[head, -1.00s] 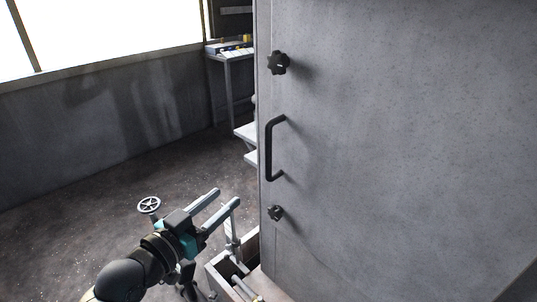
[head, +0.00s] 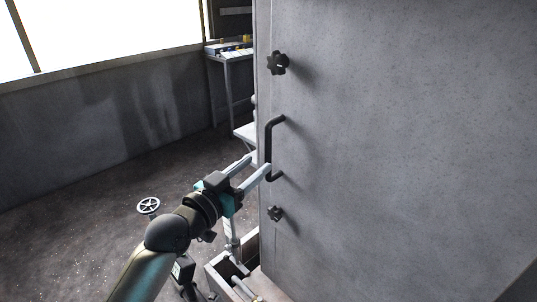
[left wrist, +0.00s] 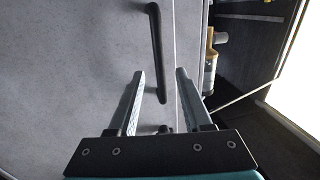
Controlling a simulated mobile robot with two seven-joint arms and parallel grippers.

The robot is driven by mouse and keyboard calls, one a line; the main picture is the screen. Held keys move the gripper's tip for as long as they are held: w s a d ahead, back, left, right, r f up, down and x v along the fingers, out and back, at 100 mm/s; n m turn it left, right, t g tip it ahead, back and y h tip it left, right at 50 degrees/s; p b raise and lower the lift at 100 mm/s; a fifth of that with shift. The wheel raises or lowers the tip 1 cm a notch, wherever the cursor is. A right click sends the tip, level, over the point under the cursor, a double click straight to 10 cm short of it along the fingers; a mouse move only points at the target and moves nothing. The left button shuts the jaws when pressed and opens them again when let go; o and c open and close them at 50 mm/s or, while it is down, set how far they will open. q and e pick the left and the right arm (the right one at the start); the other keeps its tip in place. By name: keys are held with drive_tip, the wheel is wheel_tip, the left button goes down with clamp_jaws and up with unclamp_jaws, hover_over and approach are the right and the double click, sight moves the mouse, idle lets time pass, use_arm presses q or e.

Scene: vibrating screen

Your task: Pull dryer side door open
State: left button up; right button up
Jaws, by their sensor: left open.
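The dryer side door (head: 390,150) is a large grey speckled panel on the right of the head view, and it looks closed. Its black bar handle (head: 268,150) stands upright near the door's left edge. A black star knob (head: 278,63) sits above the handle and another knob (head: 275,213) below it. My left gripper (head: 258,167) is open with its fingertips by the handle's lower end. In the left wrist view the handle (left wrist: 157,50) lies ahead, its lower end between the open fingers (left wrist: 160,75). I cannot tell whether they touch it. My right gripper is not in view.
A small handwheel (head: 148,205) stands at the lower left. A metal frame with pipes (head: 225,272) is low beside the door. A table (head: 230,56) with small items is at the back. Open floor (head: 70,230) lies to the left.

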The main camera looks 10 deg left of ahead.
sight(267, 156)
use_arm(q)
drive_tip(key=shift+x, duration=3.15)
clamp_jaws()
